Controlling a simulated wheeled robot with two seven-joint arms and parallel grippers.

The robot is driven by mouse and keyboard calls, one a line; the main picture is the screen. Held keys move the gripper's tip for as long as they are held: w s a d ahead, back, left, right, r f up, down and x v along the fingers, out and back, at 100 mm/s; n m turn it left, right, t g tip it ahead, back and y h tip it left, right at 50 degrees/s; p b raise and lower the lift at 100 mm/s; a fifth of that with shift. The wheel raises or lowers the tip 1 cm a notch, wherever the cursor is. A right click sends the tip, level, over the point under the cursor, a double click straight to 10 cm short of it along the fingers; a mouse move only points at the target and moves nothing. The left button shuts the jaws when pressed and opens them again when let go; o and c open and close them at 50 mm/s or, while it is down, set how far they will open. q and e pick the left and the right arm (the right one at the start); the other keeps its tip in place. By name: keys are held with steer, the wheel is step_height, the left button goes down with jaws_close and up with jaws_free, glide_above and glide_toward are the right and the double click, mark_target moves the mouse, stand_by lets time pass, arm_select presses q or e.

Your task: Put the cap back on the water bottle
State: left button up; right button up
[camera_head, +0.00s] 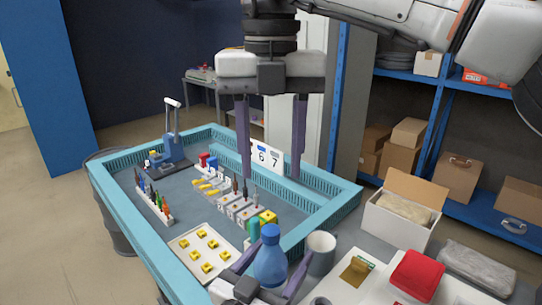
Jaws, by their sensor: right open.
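The blue water bottle (270,268) stands upright at the front edge of the blue-rimmed tray. A darker blue piece (270,231) sits on top of its neck and looks like the cap; I cannot tell whether it is seated or loose. My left gripper (278,274) comes in low with one finger on each side of the bottle and appears shut on its body; the contact is partly hidden. My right gripper (270,165) points down from above, open and empty, its two long fingers apart over the tray, above and behind the bottle.
The blue-rimmed tray (130,218) holds several small tools, sockets and a white plate (183,245) with yellow pieces. A grey cup (320,252) stands close right of the bottle. A red cloth (416,273) and an open carton (397,222) lie further right.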

mark_target(271, 276)
arm_select(q)
steer(key=v, duration=1)
steer(key=shift+s+b, duration=0.15)
steer(key=shift+b, duration=0.2)
steer(key=shift+a, duration=0.1)
